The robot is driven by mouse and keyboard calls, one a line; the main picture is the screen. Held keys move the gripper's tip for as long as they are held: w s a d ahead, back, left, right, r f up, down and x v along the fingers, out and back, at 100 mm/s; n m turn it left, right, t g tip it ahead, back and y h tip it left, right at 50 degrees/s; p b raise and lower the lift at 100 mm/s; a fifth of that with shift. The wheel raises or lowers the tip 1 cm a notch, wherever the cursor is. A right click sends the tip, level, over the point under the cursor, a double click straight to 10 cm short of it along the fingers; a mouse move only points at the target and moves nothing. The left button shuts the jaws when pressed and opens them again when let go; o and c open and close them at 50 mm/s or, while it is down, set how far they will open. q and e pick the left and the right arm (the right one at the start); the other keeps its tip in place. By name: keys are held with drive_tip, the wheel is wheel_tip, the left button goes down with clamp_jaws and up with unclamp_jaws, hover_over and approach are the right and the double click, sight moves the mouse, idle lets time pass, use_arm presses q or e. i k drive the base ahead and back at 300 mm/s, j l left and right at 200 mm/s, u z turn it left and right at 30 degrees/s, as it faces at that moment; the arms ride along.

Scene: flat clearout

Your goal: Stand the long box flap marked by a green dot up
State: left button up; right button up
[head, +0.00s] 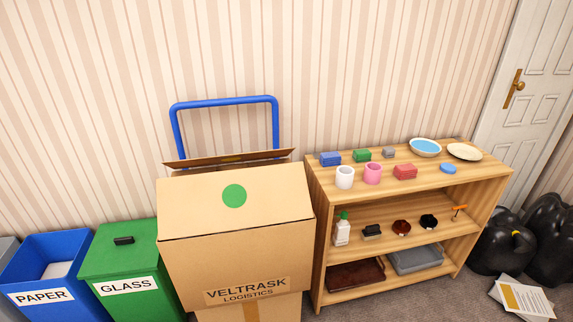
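The long flap with the green dot (235,196) is on the near side of the open-topped cardboard box (190,270). The flap is not upright; it appears to lie sloped across the top, its lower edge along the front of the box. A narrow dark gap shows beyond its far edge. A darker brown flap (205,160) runs along the back of the box. The front carries a VELTRASK LOGISTICS label (247,290). Neither of my grippers is in view.
A blue tubular handle (225,100) rises behind the box. A green GLASS bin (115,262) and blue PAPER bin (40,260) stand left. A wooden shelf (318,215) with dishes and small items stands close right. Black bags (505,243) lie far right.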

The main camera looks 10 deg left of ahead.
sight(199, 204)
drive_tip(key=i+j+z, duration=0.1)
drive_tip(key=j+z, duration=1)
drive_tip(key=j, duration=1)
drive_tip(key=k+j+z, duration=0.1)
drive_tip(key=j, duration=0.3)
drive_tip(key=k+j, duration=0.1)
drive_tip(key=j, duration=0.35)
drive_tip(key=k+j, duration=0.1)
drive_tip(key=j, duration=0.35)
drive_tip(key=z, duration=0.05)
